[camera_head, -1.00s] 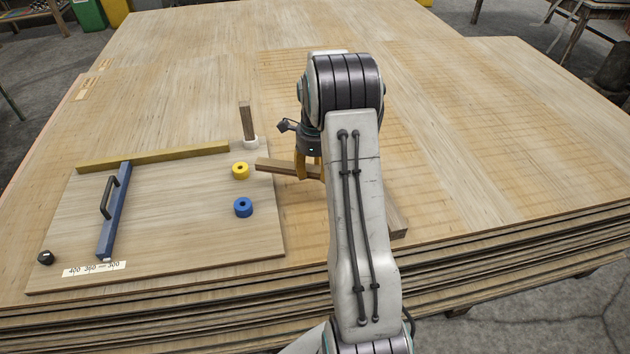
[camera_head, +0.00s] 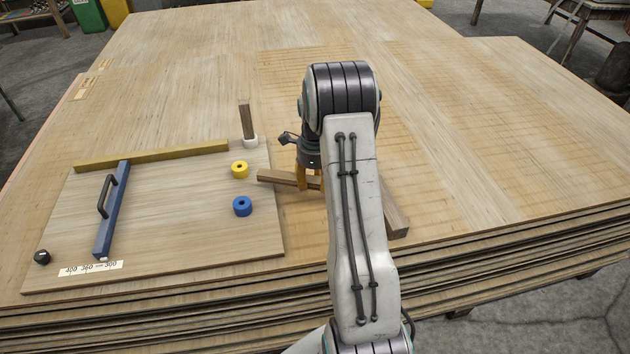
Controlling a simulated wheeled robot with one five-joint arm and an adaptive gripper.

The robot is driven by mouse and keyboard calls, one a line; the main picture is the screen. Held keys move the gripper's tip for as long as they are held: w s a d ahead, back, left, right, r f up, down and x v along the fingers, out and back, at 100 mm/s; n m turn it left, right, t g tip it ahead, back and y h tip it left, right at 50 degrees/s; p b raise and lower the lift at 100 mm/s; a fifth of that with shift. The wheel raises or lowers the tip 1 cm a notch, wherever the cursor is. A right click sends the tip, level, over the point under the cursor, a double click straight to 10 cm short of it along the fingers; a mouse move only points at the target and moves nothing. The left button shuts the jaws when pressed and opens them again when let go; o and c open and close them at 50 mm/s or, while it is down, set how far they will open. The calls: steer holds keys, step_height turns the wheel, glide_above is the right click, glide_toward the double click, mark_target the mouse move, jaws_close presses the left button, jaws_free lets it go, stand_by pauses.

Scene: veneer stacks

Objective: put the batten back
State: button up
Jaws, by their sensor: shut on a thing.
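A brown wooden batten (camera_head: 276,179) is held crosswise between the orange-brown fingers of my gripper (camera_head: 309,184). Its left end points toward the right edge of the veneer board (camera_head: 190,215). Its right part is hidden behind my fingers and arm. I cannot tell whether it touches the stack below. A second brown wooden piece (camera_head: 397,219) lies on the stack to the right, partly hidden by my arm.
The veneer stack (camera_head: 500,130) is clear to the right and behind.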

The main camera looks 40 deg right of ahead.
steer(key=shift+f, duration=0.15)
steer(key=o, duration=1.2)
